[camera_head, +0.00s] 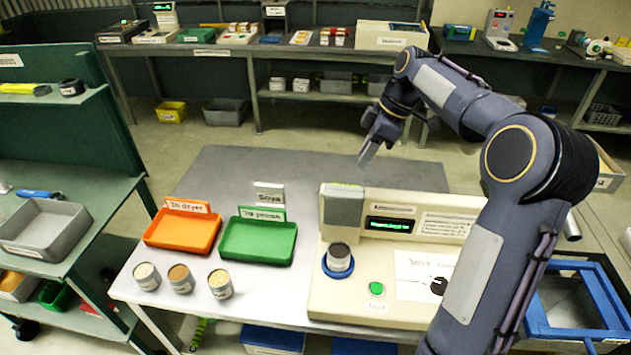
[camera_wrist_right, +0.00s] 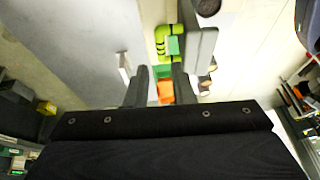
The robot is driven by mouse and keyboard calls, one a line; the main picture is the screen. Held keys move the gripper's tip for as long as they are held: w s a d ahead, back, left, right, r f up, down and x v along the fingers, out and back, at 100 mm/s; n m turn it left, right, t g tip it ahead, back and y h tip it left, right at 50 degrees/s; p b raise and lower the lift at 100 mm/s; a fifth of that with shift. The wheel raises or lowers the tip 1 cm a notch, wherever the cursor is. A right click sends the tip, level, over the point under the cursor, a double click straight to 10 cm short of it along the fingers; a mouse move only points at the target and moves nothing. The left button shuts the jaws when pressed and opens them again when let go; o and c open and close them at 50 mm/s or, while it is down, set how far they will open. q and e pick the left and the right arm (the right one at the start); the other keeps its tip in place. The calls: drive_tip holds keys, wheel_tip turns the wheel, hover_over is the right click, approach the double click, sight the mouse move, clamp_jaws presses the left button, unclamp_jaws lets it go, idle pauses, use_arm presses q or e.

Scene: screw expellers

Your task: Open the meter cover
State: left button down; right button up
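The meter (camera_head: 400,262) is a beige box on the grey table with a lit green display (camera_head: 390,225), a green button (camera_head: 376,288) and a dial. Its cover appears to be the grey block (camera_head: 343,208) at its back left, with a yellow-green strip on top. The cover stands upright behind a sample cup (camera_head: 338,256) in a blue ring. The grey block also shows in the right wrist view (camera_wrist_right: 200,50). My right gripper (camera_head: 368,150) hangs above and behind the meter, apart from it. Its fingers (camera_wrist_right: 160,85) are spread and empty. My left gripper is out of view.
An orange tray (camera_head: 183,232), a green tray (camera_head: 258,242) and a Soya sign (camera_head: 268,194) stand left of the meter. Several sample cups (camera_head: 181,279) are at the table's front left. A blue-framed bin (camera_head: 575,300) is at right. The table's back left is clear.

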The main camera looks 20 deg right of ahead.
sight(343, 204)
drive_tip(key=x, duration=0.7)
drive_tip(key=shift+a+f, duration=0.15)
drive_tip(key=shift+f, duration=0.15)
drive_tip(key=shift+c, duration=0.3)
clamp_jaws()
